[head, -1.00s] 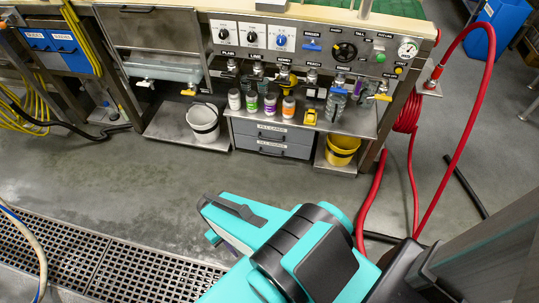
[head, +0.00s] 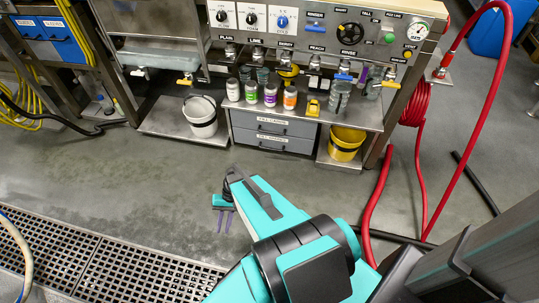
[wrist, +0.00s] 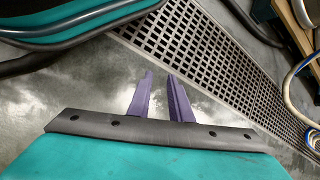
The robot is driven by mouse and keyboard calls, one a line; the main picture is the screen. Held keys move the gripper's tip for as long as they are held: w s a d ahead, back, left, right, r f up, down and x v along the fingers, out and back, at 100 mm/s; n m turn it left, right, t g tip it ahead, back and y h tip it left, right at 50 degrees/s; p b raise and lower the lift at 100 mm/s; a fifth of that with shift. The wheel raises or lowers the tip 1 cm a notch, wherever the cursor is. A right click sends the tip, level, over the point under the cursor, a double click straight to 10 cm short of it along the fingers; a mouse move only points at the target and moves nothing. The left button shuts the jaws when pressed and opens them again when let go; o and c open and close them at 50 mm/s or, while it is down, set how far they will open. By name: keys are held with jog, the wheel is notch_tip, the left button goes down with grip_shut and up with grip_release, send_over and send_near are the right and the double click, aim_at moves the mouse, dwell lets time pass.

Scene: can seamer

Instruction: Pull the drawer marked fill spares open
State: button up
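Two grey drawers sit one above the other under the steel counter, both closed. The upper drawer (head: 272,124) and lower drawer (head: 272,143) each carry a white label and a dark handle. Both labels begin with "FILL", but the second words are too small to read surely, so I cannot tell which one says spares. My gripper (head: 223,230) points down above the floor, in front of the drawers and a little to their left, well apart from them. In the wrist view its two purple fingers (wrist: 160,76) stand apart with nothing between them.
A white bucket (head: 201,118) stands left of the drawers and a yellow bucket (head: 345,144) right of them. Several bottles stand on the counter (head: 370,118) above. A red hose (head: 376,195) hangs at the right. The floor (head: 130,180) before the drawers is clear.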

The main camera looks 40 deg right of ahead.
jog(key=w+d+f+m+t+y+b, duration=0.2)
jog(key=w+d+f+m+t+b, duration=0.35)
jog(key=w+d, duration=0.5)
jog(key=m+t+h+b, duration=0.5)
jog(key=m+t+b, duration=0.4)
jog(key=t+b, duration=0.45)
send_near(270, 149)
jog(key=s+d+r+g+b, duration=0.1)
jog(key=s+r+g, duration=0.1)
jog(key=s, duration=0.1)
jog(key=shift+w+d+f, duration=0.1)
jog(key=shift+d+f, duration=0.05)
jog(key=shift+d, duration=0.05)
jog(key=b+x, duration=0.4)
jog(key=x, duration=0.8)
jog(key=shift+a, duration=0.15)
jog(key=shift+w+a+b, duration=0.2)
jog(key=shift+w+b, duration=0.2)
jog(key=shift+w, duration=0.45)
